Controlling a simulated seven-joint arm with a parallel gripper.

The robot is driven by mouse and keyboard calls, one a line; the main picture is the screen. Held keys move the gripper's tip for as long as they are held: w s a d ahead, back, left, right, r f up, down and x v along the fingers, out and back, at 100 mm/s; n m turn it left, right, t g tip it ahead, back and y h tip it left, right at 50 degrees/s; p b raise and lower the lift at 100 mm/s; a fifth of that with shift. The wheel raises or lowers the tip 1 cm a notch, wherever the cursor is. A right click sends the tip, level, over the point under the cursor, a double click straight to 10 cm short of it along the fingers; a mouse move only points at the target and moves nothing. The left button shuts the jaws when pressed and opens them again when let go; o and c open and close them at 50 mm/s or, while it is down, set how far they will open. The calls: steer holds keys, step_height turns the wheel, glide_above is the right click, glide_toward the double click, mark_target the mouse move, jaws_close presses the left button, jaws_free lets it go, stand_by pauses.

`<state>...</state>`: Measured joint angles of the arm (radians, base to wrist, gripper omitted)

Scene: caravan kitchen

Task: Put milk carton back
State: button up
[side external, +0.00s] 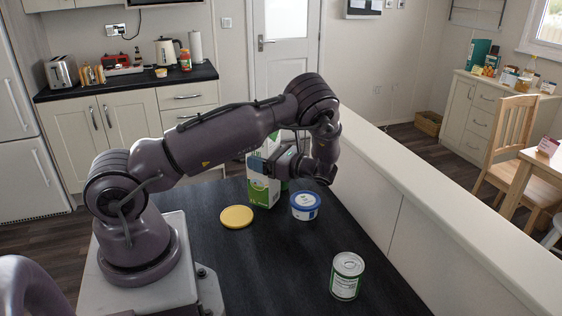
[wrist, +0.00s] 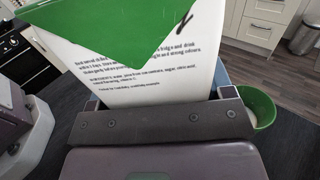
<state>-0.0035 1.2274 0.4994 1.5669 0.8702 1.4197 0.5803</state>
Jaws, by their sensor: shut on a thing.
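The milk carton (side external: 262,186), white and green, stands upright on the dark counter in the side external view. My gripper (side external: 284,164) is shut on it from the right, at about its middle. My arm hides part of the carton's top. In the wrist view the carton (wrist: 135,60) fills the upper middle, with printed text and a green band facing me. The gripper's edge (wrist: 165,120) lies across its lower part, and the fingertips are mostly hidden. I cannot tell whether the carton's base touches the counter.
A blue-and-white tub (side external: 305,207) stands just right of the carton. A yellow round lid (side external: 237,217) lies flat to the front left. A can (side external: 347,277) stands at the front right. A green bowl (wrist: 258,107) shows beside the carton in the wrist view. The counter's front middle is clear.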

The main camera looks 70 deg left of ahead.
steer(key=shift+r, duration=0.1)
step_height(320, 180, up, 11)
steer(key=w+d+m+t+y, duration=0.15)
steer(key=d+m+t, duration=0.35)
steer(key=d, duration=0.6)
steer(key=d+m+t+y, duration=0.35)
steer(key=d+t, duration=0.35)
steer(key=d, duration=0.4)
step_height(320, 180, down, 12)
steer(key=shift+s+a, duration=0.15)
steer(key=shift+a, duration=0.15)
steer(key=shift+f, duration=0.3)
steer(key=o, duration=1.1)
